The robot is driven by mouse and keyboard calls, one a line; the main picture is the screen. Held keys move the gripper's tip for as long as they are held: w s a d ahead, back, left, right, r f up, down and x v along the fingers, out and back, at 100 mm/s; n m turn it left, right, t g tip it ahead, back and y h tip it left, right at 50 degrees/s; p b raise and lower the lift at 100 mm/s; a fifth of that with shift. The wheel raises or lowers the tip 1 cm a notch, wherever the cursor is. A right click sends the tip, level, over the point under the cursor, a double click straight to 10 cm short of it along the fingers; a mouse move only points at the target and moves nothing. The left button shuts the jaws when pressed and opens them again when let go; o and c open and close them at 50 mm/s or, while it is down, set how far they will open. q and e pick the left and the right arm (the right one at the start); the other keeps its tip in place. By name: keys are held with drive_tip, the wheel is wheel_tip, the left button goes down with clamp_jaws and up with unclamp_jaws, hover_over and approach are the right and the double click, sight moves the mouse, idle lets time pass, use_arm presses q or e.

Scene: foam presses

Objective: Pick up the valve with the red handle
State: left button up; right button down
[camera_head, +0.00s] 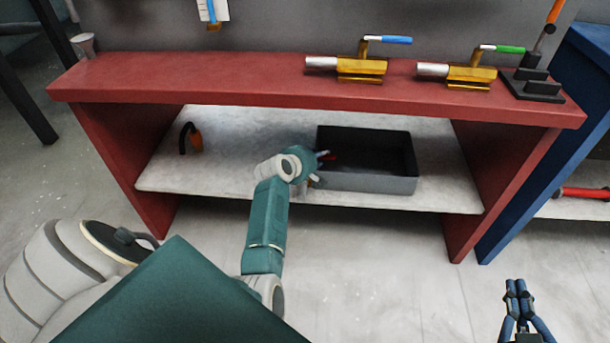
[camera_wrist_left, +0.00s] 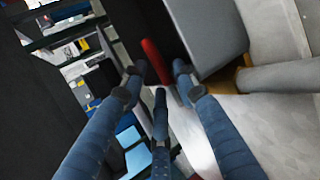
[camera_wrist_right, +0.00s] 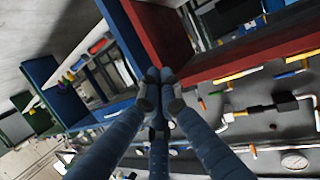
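The valve's red handle (camera_head: 328,157) shows just past my left wrist on the white shelf, at the left end of the dark bin. In the left wrist view the red handle (camera_wrist_left: 156,60) lies between the spread fingers, with a gap on both sides. A bit of brass (camera_wrist_left: 243,66) and a silver pipe (camera_wrist_left: 285,77) show at the right there; the rest of the valve is hidden. My left gripper (camera_wrist_left: 158,82) is open; in the head view my wrist mostly hides it. My right gripper (camera_head: 517,287) is shut and empty, low at the right, away from the bench.
The grey bin (camera_head: 365,182) stands on the shelf (camera_head: 235,185) under the red bench top (camera_head: 240,85). Two brass valves, with a blue handle (camera_head: 393,40) and a green handle (camera_head: 508,49), lie on top. A black and orange object (camera_head: 194,140) stands at the shelf's left.

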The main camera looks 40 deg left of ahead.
use_arm(q)
drive_tip(key=shift+w+f, duration=0.15)
drive_tip(key=shift+w, duration=0.15)
use_arm(e)
drive_tip(key=r, duration=0.1)
drive_tip(key=r+t, duration=0.1)
drive_tip(key=r, duration=0.1)
drive_tip(key=w+a+r+t, duration=0.1)
drive_tip(key=r, duration=0.1)
drive_tip(key=shift+w+y, duration=0.1)
drive_tip(key=shift+y, duration=0.3)
drive_tip(key=shift+f, duration=0.1)
use_arm(q)
clamp_jaws()
drive_tip(key=shift+a, duration=0.1)
